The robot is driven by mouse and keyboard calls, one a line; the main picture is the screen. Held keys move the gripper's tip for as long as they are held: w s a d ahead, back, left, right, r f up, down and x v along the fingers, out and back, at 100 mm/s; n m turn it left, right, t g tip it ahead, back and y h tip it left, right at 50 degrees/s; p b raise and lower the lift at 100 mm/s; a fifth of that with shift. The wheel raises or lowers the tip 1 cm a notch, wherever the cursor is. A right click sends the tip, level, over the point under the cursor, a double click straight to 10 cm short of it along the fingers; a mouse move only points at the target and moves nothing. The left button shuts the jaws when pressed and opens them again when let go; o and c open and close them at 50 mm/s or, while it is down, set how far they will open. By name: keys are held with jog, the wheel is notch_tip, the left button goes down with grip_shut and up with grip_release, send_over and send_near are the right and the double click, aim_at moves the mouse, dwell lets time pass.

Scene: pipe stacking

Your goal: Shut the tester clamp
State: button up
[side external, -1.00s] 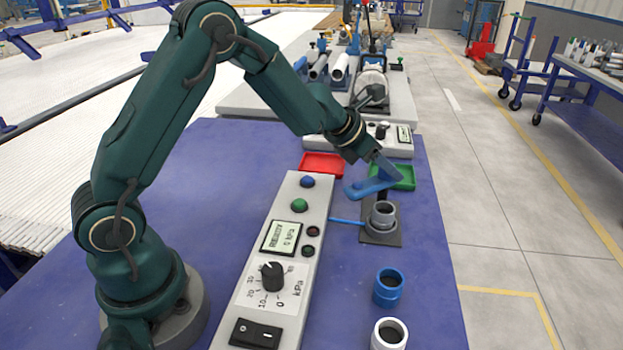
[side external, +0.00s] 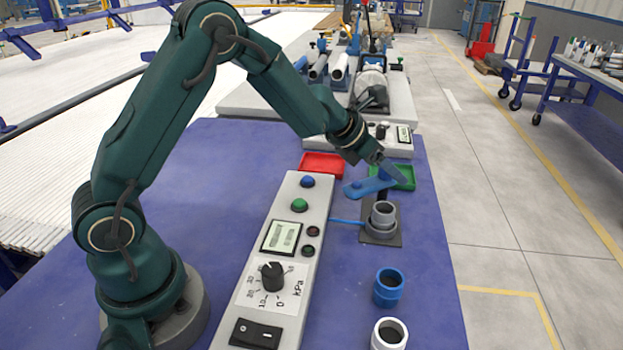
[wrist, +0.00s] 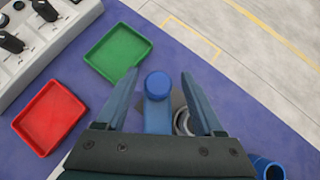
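The tester clamp has a dark base plate (side external: 370,236) with a grey pipe fitting (side external: 383,214) upright on it. Its blue lever (side external: 368,187) stands raised above and behind the fitting, sloping up to the right. My gripper (side external: 386,172) is at the lever's upper right. In the wrist view my gripper (wrist: 160,74) is open, with a finger on each side of the blue lever (wrist: 157,88) and visible gaps beside it. The grey fitting's rim (wrist: 183,121) shows partly behind the right finger.
A control panel (side external: 257,290) with a lit display (side external: 282,237) lies left of the clamp. Behind are a red tray (side external: 322,165) and a green tray (side external: 404,178). A blue fitting (side external: 388,288) and a white fitting (side external: 389,334) stand in front. The blue table is clear between them.

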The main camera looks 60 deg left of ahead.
aim_at(370, 181)
jog(key=shift+r, duration=0.1)
jog(key=shift+v, duration=2.5)
